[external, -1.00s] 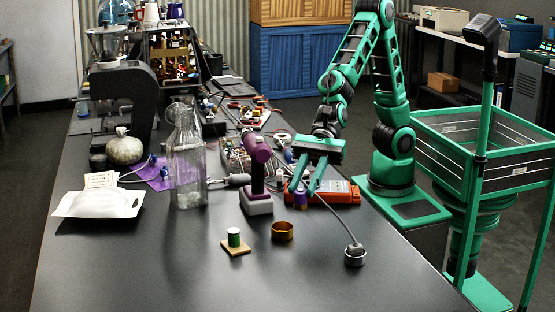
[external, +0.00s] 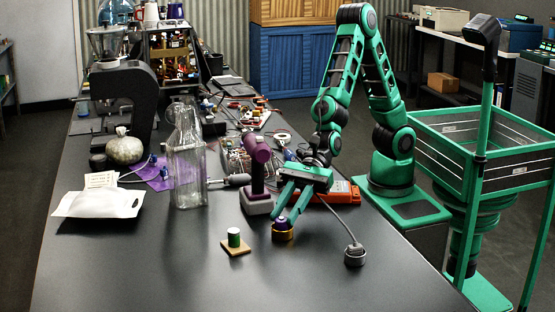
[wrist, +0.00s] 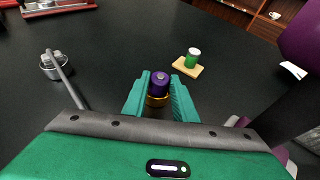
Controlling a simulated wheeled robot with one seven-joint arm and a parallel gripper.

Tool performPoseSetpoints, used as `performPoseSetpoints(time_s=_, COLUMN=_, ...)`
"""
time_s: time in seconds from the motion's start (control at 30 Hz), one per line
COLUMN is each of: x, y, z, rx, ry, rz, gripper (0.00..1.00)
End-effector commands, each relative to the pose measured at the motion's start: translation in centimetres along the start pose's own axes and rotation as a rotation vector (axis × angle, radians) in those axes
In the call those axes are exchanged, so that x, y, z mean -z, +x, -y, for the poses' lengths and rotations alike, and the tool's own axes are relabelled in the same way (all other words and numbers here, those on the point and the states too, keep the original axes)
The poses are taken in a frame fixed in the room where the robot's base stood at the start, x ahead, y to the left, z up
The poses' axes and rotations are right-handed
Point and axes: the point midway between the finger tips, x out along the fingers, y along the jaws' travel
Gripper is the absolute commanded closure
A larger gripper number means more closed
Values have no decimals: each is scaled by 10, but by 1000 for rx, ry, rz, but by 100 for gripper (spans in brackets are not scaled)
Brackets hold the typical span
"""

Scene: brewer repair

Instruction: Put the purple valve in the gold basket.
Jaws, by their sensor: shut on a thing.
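The purple valve (external: 281,224) is between the fingers of my gripper (external: 282,217), which is shut on it. The gold basket (external: 283,235), a small round ring-shaped cup, stands on the dark table right below. In the wrist view the valve's purple top (wrist: 160,78) shows between the teal fingers, with part of the gold rim (wrist: 157,101) under it. The valve is upright, at or inside the basket's mouth; the fingers hide whether it touches the bottom.
A green cylinder on a wooden square (external: 235,240) stands left of the basket. A metal cup with a rod (external: 354,256) stands to the right. A purple tool (external: 258,178) and an orange-red device (external: 342,192) are behind. The table's front is clear.

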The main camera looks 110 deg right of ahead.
Motion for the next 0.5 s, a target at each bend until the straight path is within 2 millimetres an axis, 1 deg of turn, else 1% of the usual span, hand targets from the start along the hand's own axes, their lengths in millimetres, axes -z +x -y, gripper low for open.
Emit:
performPoseSetpoints(time_s=0.27, x=0, y=0, z=0, rx=0, ry=0, rz=1, gripper=100)
performPoseSetpoints(time_s=0.3, x=2, y=1, z=0, rx=0, ry=0, rz=0, gripper=72)
performPoseSetpoints(time_s=0.37, x=1, y=0, z=0, rx=0, ry=0, rz=1, gripper=58)
performPoseSetpoints(time_s=0.4, x=1, y=0, z=0, rx=0, ry=0, rz=1, gripper=56)
performPoseSetpoints(time_s=0.5, x=1, y=0, z=0, rx=0, ry=0, rz=1, gripper=56)
